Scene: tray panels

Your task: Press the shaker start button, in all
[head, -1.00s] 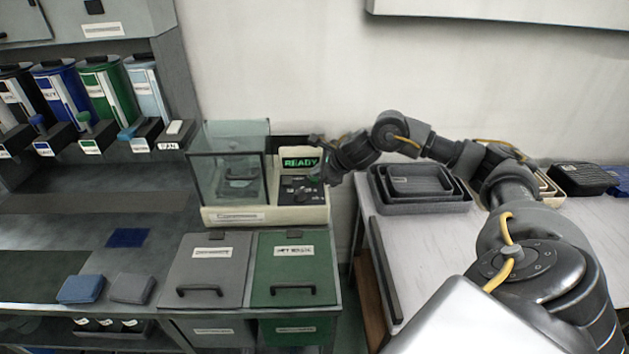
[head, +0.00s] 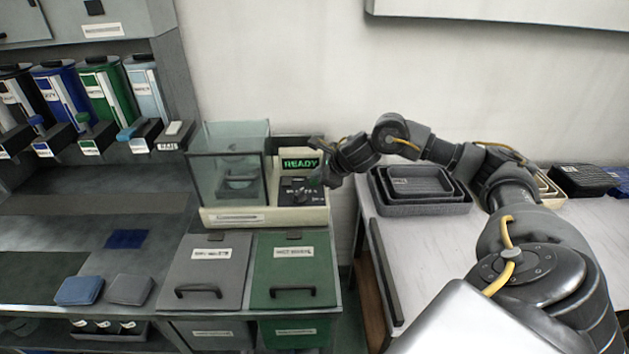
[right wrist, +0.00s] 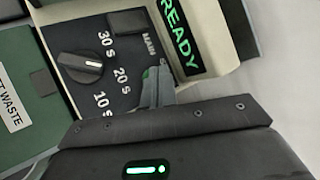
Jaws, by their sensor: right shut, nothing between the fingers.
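The shaker (head: 263,216) is a cream machine with a clear box on its left and a dark control panel (head: 290,186) on its right. Its display (head: 300,163) reads READY in green. In the right wrist view the panel has a black knob (right wrist: 80,67) with 10 s, 20 s and 30 s marks and a MAIN switch (right wrist: 128,22). A small green button (right wrist: 148,74) shows beside my fingertips, partly hidden by them. My right gripper (head: 319,181) is shut and empty, its tips (right wrist: 159,84) close over the panel; I cannot tell if they touch the button. My left gripper is out of view.
A grey lidded bin (head: 208,270) and a green WASTE bin (head: 291,268) stand in front of the shaker. Dark nested trays (head: 420,208) sit on the white table to the right. The wall is close behind.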

